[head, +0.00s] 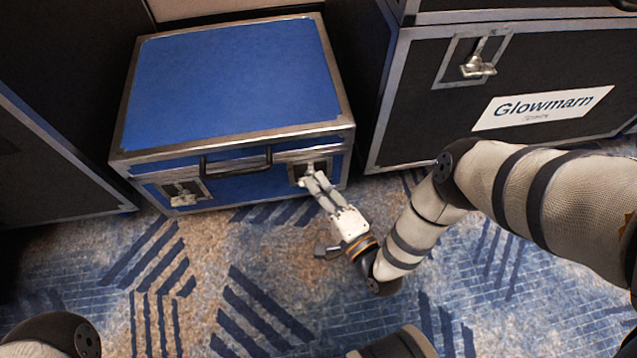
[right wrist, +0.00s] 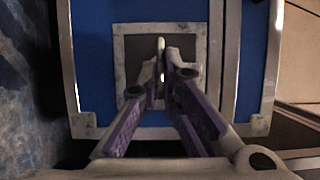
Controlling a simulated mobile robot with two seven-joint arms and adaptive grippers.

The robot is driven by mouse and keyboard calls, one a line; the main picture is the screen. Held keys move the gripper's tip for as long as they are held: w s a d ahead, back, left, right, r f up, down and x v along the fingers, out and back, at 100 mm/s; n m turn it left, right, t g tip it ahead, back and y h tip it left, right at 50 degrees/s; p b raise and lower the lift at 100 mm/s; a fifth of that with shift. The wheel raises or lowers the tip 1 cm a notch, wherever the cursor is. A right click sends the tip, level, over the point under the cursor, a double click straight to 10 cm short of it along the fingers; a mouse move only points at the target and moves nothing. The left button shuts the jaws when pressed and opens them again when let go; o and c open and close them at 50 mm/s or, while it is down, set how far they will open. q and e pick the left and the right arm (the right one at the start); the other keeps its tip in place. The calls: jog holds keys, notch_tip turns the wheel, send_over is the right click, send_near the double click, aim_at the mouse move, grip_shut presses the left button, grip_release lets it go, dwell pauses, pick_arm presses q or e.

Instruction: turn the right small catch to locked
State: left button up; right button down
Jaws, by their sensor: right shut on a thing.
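A blue case (head: 235,85) with metal edges sits on the carpet, its lid shut. Its right small catch (head: 316,166) is on the front near the right corner, partly hidden by my right gripper (head: 309,176). In the right wrist view the catch's small upright tab (right wrist: 161,50) stands between the fingertips of my right gripper (right wrist: 162,76), which is shut on it. The left small catch (head: 184,195) is on the front at the left. My left gripper is not in view.
A dark handle (head: 237,162) sits on the case front between the catches. A black case labelled Glowmarn (head: 545,107) stands at the right, another dark case (head: 45,165) at the left. Patterned carpet (head: 215,285) in front is free.

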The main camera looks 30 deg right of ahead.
jog(key=c, duration=1.8)
grip_release()
jog(key=shift+w+d+r, duration=0.1)
jog(key=shift+w+d, duration=0.05)
jog(key=shift+w, duration=0.25)
jog(key=shift+s, duration=0.2)
jog(key=s, duration=0.8)
jog(key=s+d, duration=0.1)
jog(key=s, duration=0.3)
jog(key=shift+d, duration=0.1)
